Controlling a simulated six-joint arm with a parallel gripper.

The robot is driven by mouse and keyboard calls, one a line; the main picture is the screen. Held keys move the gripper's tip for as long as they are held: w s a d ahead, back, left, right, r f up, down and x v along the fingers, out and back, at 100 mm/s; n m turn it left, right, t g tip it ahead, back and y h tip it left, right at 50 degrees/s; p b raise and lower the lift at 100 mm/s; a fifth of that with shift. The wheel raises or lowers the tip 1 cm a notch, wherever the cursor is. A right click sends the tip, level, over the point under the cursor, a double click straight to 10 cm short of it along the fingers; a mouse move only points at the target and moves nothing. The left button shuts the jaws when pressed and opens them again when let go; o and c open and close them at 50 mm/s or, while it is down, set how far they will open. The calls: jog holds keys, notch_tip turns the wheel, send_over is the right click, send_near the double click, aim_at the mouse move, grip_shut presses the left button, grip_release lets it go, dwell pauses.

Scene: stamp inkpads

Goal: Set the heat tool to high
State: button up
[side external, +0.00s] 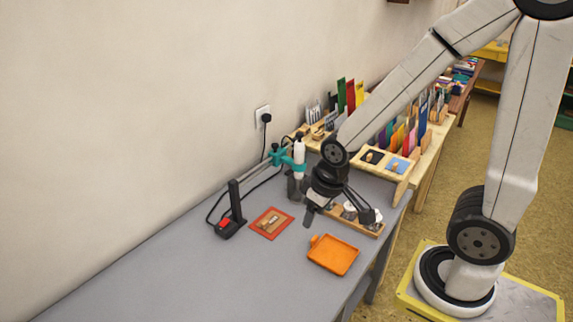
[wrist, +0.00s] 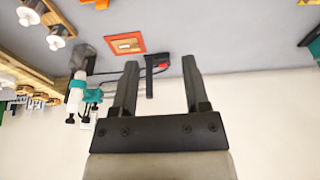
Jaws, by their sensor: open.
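A white tool with a teal clamp around it (side external: 299,155), likely the heat tool, stands upright at the back of the grey table; it also shows in the wrist view (wrist: 76,98). A black upright post with a red part at its base (side external: 225,223) stands to its left, joined to a black cable; its red part shows in the wrist view (wrist: 162,67). I cannot read any heat setting. My gripper (side external: 338,218) is open and empty, above the table right of the tool. In the wrist view my fingers (wrist: 160,64) are spread, apart from both things.
A red-orange mat (side external: 258,226) with a small card lies left of my gripper, and an orange tray (side external: 346,263) lies in front. A wooden rack (side external: 369,231) with white-topped pieces is beneath it. Crowded wooden shelving (side external: 401,176) stands behind. The table's left front is clear.

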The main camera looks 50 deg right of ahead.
aim_at(301, 135)
jog(key=shift+o, duration=0.9)
jog(key=w+d+f+m+t+h, duration=0.1)
jog(key=w+d+m+t+h, duration=0.1)
jog(key=w+d+t, duration=0.45)
jog(key=w+d+m+t+h, duration=0.1)
jog(key=w+d+m, duration=0.15)
jog(key=w, duration=0.75)
jog(key=w+d+m+t+h, duration=0.1)
jog(key=d+h, duration=0.2)
jog(key=d, duration=0.2)
jog(key=w+d+m+h, duration=0.1)
jog(key=d+m+h, duration=0.1)
jog(key=d, duration=0.3)
jog(key=w+d+m+t+h, duration=0.1)
jog(key=d+h, duration=0.2)
jog(key=d, duration=0.2)
jog(key=shift+w+f+t+h, duration=0.2)
jog(key=shift+f+t+h, duration=0.15)
jog(key=shift+f+h, duration=0.05)
jog(key=shift+s+d+m+h, duration=0.25)
jog(key=shift+d+h, duration=0.15)
jog(key=shift+h, duration=0.1)
jog(key=shift+w, duration=0.1)
